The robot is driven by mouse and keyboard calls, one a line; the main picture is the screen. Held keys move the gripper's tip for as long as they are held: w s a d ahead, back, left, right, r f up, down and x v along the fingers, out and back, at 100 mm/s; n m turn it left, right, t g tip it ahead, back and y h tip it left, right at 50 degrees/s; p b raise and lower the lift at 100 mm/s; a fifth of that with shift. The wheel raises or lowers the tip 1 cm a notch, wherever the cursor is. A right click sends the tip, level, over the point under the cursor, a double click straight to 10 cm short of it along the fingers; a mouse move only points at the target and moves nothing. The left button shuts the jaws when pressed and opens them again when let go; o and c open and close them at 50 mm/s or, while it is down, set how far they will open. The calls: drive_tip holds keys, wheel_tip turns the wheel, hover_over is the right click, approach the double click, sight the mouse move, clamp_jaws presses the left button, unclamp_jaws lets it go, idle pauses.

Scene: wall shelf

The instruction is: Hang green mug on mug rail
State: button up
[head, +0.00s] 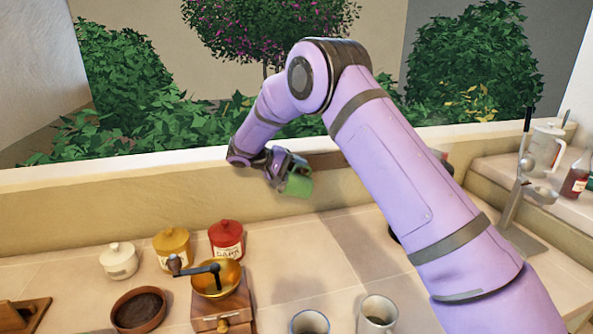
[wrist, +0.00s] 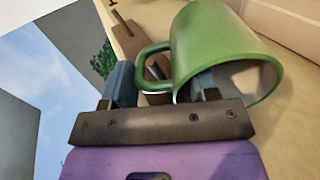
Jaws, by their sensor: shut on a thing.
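The green mug (head: 298,186) is held by my gripper (head: 280,163) in front of the wall below the window ledge, well above the counter. In the wrist view the mug (wrist: 222,48) lies tilted, its mouth toward the lower right. Its handle (wrist: 146,62) passes between the fingers of my gripper (wrist: 163,88). My gripper is shut on the mug; the exact contact is partly hidden. A brown wooden strip, apparently the mug rail (head: 330,160), is on the wall close behind the mug. In the wrist view the rail (wrist: 127,42) shows a peg, partly hidden by the mug.
Below are a white jar (head: 119,261), a yellow jar (head: 173,250), a red jar (head: 227,241), a coffee grinder (head: 222,309) and a brown bowl (head: 139,311). Two mugs stand at the front, one pale (head: 378,314). A lever press (head: 522,190) stands right. Counter below the gripper is clear.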

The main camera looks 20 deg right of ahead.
drive_tip(key=o, duration=1.4)
drive_tip(key=shift+w+d+f, duration=0.1)
drive_tip(key=shift+w+f, duration=0.05)
drive_tip(key=shift+f, duration=0.05)
drive_tip(key=shift+c, duration=0.2)
drive_tip(key=v, duration=1)
drive_tip(key=s+d+r+y, duration=0.4)
drive_tip(key=s+d+r, duration=0.3)
drive_tip(key=s+r, duration=0.3)
drive_tip(key=s+d+r+y, duration=0.4)
drive_tip(key=s+d+r, duration=0.35)
drive_tip(key=s, duration=0.45)
drive_tip(key=s+d+t+y, duration=0.1)
drive_tip(key=s+t+y, duration=0.1)
drive_tip(key=s, duration=1)
drive_tip(key=s+d+f+t+y, duration=0.1)
drive_tip(key=s+t+y, duration=0.1)
drive_tip(key=s, duration=1.1)
drive_tip(key=shift+s+d+f+t+y, duration=0.2)
drive_tip(key=shift+d+f+t+y, duration=0.15)
drive_tip(key=shift+t, duration=0.35)
